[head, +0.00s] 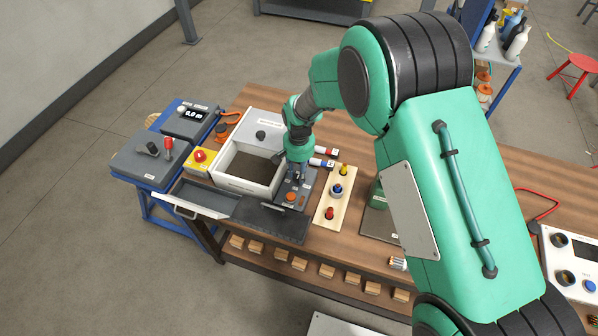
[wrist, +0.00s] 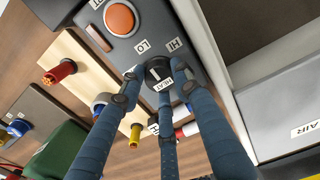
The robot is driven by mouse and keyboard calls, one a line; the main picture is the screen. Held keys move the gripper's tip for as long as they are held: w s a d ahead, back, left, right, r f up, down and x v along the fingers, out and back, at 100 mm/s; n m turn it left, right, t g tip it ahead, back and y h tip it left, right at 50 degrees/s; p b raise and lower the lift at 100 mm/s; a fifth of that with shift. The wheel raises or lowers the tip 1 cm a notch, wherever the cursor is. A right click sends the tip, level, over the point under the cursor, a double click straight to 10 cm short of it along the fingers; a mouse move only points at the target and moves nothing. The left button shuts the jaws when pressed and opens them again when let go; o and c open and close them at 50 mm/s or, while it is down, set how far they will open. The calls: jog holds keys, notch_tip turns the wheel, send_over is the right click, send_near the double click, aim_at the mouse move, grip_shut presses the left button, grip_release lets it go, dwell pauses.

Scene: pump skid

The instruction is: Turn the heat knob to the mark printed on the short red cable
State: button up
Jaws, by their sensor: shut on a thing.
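The heat knob (wrist: 157,70) is black with a white pointer line. It sits on a dark grey control box (wrist: 190,62) with LO, HI and HEAT labels around it. My gripper (wrist: 158,84) has its fingers closed around the knob; in the head view my gripper (head: 297,175) reaches down onto the box and hides the knob. A short red piece with a white band (head: 326,152) lies behind the box and may be the short red cable. Its print is too small to read. In the wrist view, fingers partly cover a red and white piece (wrist: 187,130).
An orange button (wrist: 121,18) is on the same box. An open white bin (head: 247,186) stands close at left, and a wooden board with coloured knobs (head: 323,214) at right. A blue-ended piece (head: 321,163) lies beside the red one. A longer red cable (head: 548,203) lies far right.

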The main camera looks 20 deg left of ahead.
dwell(0.4)
jog(key=o, duration=1.1)
jog(key=shift+o, duration=0.2)
notch_tip(320, 180, up, 12)
jog(key=shift+r, duration=0.1)
dwell(0.3)
